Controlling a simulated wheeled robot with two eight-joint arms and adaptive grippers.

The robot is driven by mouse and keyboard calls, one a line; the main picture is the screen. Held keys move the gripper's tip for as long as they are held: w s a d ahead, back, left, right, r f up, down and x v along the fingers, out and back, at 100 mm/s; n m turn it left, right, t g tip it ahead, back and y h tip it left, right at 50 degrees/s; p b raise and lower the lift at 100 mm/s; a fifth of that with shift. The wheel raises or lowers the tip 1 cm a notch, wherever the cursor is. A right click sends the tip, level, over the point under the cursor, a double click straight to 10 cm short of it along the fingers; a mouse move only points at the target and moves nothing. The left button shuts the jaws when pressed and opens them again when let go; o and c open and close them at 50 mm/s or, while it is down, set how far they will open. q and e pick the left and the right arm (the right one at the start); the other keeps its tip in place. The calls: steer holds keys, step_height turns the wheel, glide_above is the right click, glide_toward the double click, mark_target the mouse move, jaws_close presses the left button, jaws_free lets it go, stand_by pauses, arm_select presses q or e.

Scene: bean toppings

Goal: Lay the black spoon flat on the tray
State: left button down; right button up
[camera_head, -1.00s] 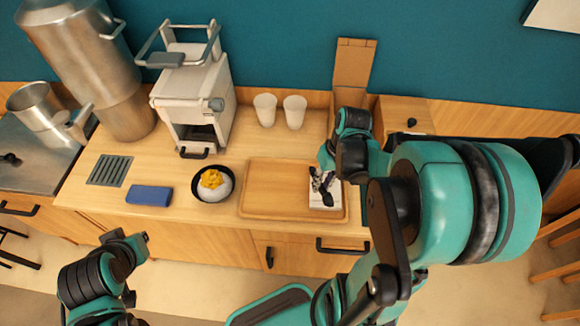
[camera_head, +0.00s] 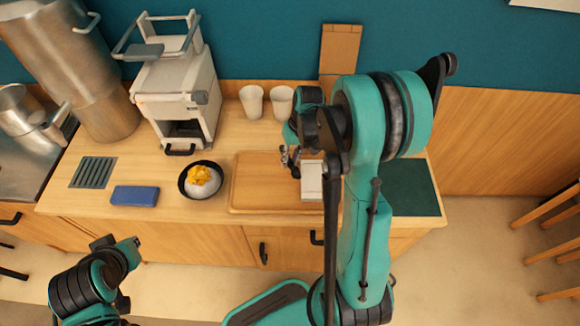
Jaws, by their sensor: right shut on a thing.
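The wooden tray (camera_head: 240,197) lies on the counter in the head view. My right gripper (camera_head: 291,162) is over the right part of the tray, pointing down. It is shut on what looks like the black spoon (camera_head: 296,173), of which only a small dark bit shows below the fingers. The rest of the spoon is hidden or too small to make out. A white rectangular piece (camera_head: 312,182) lies on the tray just right of the gripper, partly covered by my arm. My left gripper (camera_head: 134,244) is low at the left, off the counter, and its fingers are unclear.
A black bowl of white and yellow food (camera_head: 201,180) stands left of the tray. A blue block (camera_head: 135,196), a grey grate (camera_head: 93,172) and a white machine (camera_head: 178,96) are farther left. Two white cups (camera_head: 266,101) stand behind. A dark green mat (camera_head: 408,188) lies right.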

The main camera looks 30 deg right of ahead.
step_height(320, 180, down, 4)
steer(key=shift+r+b, duration=0.1)
steer(key=shift+b, duration=0.6)
steer(key=shift+r, duration=0.1)
steer(key=o, duration=0.9)
steer(key=shift+c, duration=0.2)
